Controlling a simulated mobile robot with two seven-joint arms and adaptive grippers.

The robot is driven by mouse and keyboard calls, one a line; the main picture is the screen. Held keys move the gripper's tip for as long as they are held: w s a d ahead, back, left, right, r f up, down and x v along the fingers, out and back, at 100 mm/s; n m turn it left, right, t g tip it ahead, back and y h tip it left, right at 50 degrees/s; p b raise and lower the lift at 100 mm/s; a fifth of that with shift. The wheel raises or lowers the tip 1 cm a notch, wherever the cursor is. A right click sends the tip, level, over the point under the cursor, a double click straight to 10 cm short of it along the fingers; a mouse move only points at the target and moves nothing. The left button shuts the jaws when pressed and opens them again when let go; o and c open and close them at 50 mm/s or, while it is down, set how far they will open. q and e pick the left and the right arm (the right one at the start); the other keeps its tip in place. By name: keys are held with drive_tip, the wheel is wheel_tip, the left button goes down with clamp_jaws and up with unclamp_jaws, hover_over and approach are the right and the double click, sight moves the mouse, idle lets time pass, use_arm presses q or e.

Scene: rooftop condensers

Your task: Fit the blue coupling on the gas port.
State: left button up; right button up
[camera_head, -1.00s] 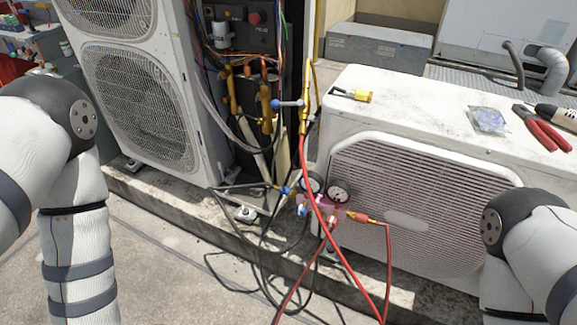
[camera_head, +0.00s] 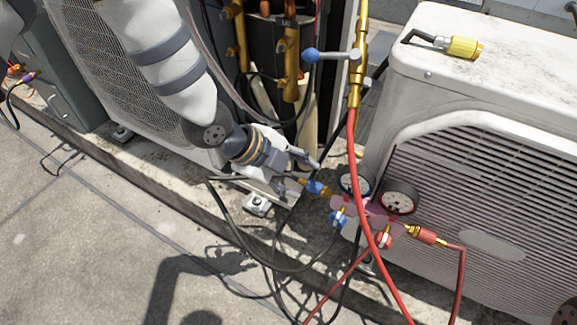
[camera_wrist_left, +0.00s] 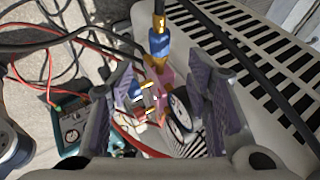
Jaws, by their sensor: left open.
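The blue coupling (camera_head: 315,187) sits at the left end of the pink gauge manifold (camera_head: 352,205), with a brass end and a dark hose. My left gripper (camera_head: 305,163) is open and empty, just above and left of the coupling. In the left wrist view the blue coupling (camera_wrist_left: 159,45) shows beyond and between the open fingers (camera_wrist_left: 163,92), apart from them. Brass valves (camera_head: 289,65) stand in the opened tall unit; I cannot tell which one is the gas port. My right gripper is not in view.
A red hose (camera_head: 354,150) hangs from a tall brass pipe with a blue-handled valve (camera_head: 311,54) and crosses before the manifold. Black hoses (camera_head: 235,232) loop on the ground. The white condenser (camera_head: 470,85) at right carries a yellow fitting (camera_head: 463,47).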

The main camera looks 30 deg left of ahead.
sight(315, 187)
use_arm(q)
drive_tip(key=b+x, duration=0.2)
drive_tip(key=x, duration=0.5)
drive_tip(key=shift+w+d+f, duration=0.1)
drive_tip(key=shift+f, duration=0.25)
clamp_jaws()
